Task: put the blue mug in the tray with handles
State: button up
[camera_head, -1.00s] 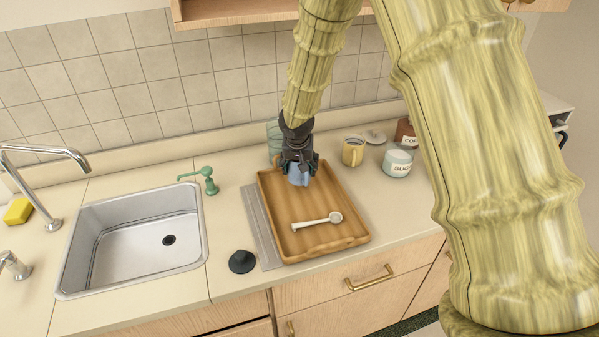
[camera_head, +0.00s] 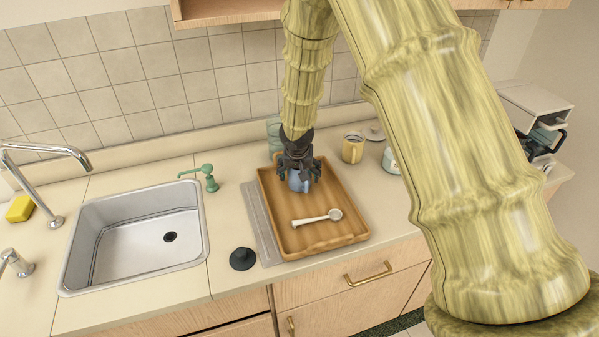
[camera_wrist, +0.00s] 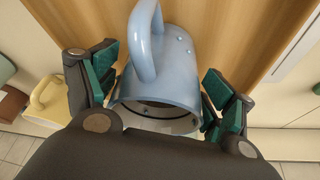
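The blue mug (camera_head: 298,183) is over the back left part of the wooden tray with handles (camera_head: 352,215). My gripper (camera_head: 299,172) points down from above, with one finger on each side of the mug. In the wrist view, the mug (camera_wrist: 175,75) sits between the green finger pads of my gripper (camera_wrist: 160,95), which appear to touch it near its rim. Its handle faces the camera and its open rim is towards my palm. The mug's bottom is low over the tray floor; I cannot tell if it touches.
A white spoon-like utensil (camera_head: 318,219) lies in the tray. A yellow mug (camera_head: 352,148) and a pale jar (camera_head: 390,160) stand behind it to the right. A dark stopper (camera_head: 242,259) and the sink (camera_head: 135,240) are to the left. A greenish glass (camera_head: 273,128) stands behind.

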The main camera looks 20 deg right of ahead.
dwell(0.3)
jog(key=shift+r, duration=0.25)
jog(key=b+v, duration=0.2)
jog(key=v, duration=1)
dwell(1.4)
